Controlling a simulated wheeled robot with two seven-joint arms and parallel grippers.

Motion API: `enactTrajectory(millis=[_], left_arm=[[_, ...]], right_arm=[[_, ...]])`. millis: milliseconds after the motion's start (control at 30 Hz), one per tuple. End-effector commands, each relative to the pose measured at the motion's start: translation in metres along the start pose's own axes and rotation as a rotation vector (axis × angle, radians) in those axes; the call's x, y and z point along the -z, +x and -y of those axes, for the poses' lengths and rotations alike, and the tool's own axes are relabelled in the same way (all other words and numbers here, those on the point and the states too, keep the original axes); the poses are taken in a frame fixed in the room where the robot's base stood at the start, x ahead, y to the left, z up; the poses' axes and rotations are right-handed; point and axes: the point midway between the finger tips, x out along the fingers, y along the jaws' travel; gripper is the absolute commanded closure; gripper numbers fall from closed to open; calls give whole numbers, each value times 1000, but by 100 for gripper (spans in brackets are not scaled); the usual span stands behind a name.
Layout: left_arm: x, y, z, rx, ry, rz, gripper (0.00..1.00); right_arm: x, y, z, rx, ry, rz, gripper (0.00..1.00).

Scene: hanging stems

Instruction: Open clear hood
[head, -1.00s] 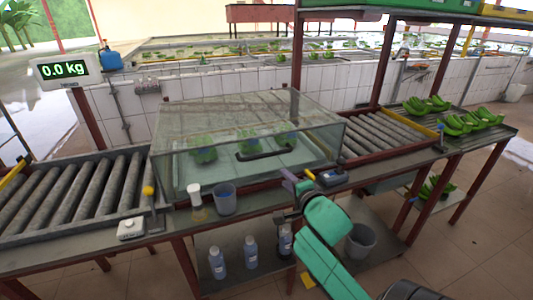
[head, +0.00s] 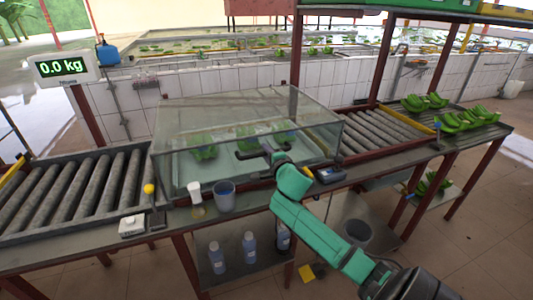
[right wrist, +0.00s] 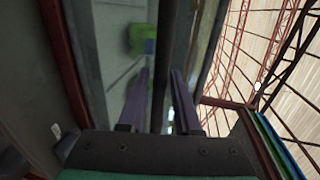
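The clear hood (head: 175,125) is a glass-like box, closed over the middle of the conveyor table, with green banana bunches (head: 204,145) inside. A black handle (head: 247,154) runs across its front panel. My right gripper (head: 268,149) is at the right part of the handle, partly covering it. In the right wrist view its two purple fingers (right wrist: 160,78) stand apart, with a dark bar (right wrist: 178,40), seemingly the handle, running between or just beyond them. Whether they touch it is unclear. My left gripper is out of view.
Roller conveyors flank the hood at left (head: 80,190) and right (head: 385,133). A blue-grey cup (head: 223,194), a white-capped bottle (head: 196,200) and a small dark device (head: 330,175) stand along the table's front edge. A scale display (head: 62,68) stands at the left.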

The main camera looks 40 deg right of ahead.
Motion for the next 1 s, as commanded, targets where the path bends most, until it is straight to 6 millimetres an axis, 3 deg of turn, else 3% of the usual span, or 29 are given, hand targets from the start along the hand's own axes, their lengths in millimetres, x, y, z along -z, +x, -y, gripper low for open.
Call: enactTrajectory(millis=[67,167,200,1000], left_arm=[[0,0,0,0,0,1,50],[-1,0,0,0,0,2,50],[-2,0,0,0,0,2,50],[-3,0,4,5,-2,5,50]], right_arm=[[0,0,0,0,0,0,68],[0,0,0,-1,0,0,98],[0,0,0,-1,0,0,100],[0,0,-2,-3,0,0,100]])
